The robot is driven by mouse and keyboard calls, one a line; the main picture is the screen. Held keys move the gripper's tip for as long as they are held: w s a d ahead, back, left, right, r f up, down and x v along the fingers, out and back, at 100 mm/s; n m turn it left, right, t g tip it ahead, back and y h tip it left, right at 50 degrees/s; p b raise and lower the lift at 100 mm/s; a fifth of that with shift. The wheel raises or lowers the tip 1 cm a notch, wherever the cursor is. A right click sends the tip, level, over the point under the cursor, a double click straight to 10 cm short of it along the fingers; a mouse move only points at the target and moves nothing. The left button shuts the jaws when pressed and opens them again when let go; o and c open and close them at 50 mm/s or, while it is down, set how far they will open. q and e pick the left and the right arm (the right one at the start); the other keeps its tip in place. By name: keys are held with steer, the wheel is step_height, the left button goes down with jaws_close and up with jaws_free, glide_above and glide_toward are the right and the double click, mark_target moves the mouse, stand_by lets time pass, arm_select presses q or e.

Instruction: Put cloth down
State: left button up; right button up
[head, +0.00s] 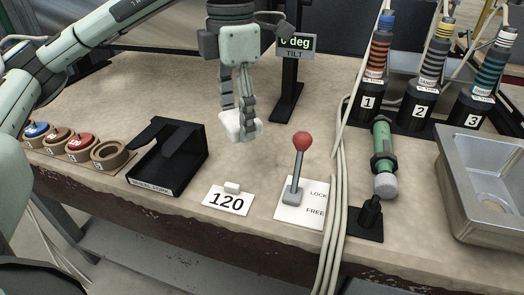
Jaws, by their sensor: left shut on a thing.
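My left gripper (242,130) hangs fingers-down over the middle of the workbench. It is shut on a small white cloth (229,125), which is bunched between and beside the fingertips. Part of the cloth is hidden by the fingers. I cannot tell whether the cloth touches the bench top or is a little above it. My right gripper is not in view.
A red-knobbed lever (302,142) and a "120" card (227,201) are in front. Right are a green tool (382,155), numbered tools and a metal sink (455,165).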

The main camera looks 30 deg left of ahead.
arm_select(q)
glide_above(242, 172)
step_height(242, 172, down, 6)
steer(key=shift+r, duration=0.1)
step_height(242, 172, down, 4)
steer(key=shift+f, duration=0.1)
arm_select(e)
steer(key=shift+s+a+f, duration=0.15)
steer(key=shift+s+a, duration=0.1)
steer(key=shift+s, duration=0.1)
arm_select(q)
steer(key=shift+f, duration=0.1)
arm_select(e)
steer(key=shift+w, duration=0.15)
